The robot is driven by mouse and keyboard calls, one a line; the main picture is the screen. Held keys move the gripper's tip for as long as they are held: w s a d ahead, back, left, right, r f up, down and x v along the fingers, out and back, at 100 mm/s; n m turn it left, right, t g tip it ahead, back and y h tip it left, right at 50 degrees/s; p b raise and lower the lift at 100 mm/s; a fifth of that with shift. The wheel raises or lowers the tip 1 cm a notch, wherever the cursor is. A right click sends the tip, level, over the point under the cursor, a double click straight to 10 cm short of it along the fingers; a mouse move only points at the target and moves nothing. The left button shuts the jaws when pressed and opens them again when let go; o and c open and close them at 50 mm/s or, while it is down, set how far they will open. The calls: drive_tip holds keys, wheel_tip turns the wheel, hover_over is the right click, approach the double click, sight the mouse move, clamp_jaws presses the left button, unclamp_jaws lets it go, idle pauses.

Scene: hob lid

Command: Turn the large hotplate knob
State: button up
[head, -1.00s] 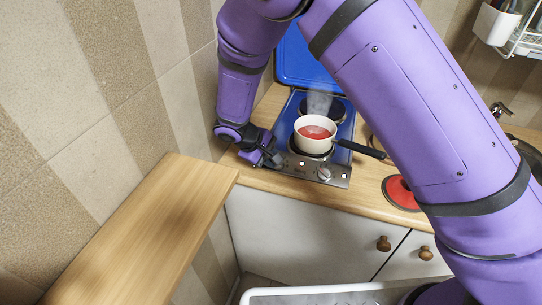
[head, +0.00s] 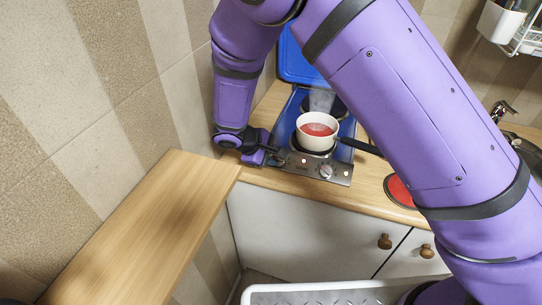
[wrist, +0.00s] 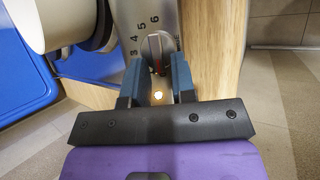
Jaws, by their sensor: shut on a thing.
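My gripper (head: 277,157) is at the left end of the hob's steel front panel (head: 305,165). In the wrist view its two blue-grey fingers (wrist: 157,78) are shut on the sides of a silver knob (wrist: 158,45) with a red mark on its grip. The numbers 3 to 6 show on the panel around this knob. In the head view the held knob is mostly hidden by my gripper. A second knob (head: 326,171) stands free at the panel's right. I cannot tell from labels which plate each knob serves.
A cream pot (head: 318,131) with red contents stands on the front hotplate, its black handle (head: 361,146) pointing right. The blue lid (head: 301,60) stands raised behind. A wooden ledge (head: 140,225) and tiled wall lie left. A small light (wrist: 157,97) shows on the panel.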

drive_tip(key=o, duration=0.7)
drive_tip(key=shift+s+d+f, duration=0.1)
drive_tip(key=shift+d+f, duration=0.15)
drive_tip(key=shift+d, duration=0.05)
drive_tip(key=o, duration=0.3)
drive_tip(key=shift+o, duration=0.2)
drive_tip(key=shift+r, duration=0.1)
drive_tip(key=shift+a, duration=0.1)
drive_tip(key=v, duration=1)
drive_tip(key=shift+a+r, duration=0.25)
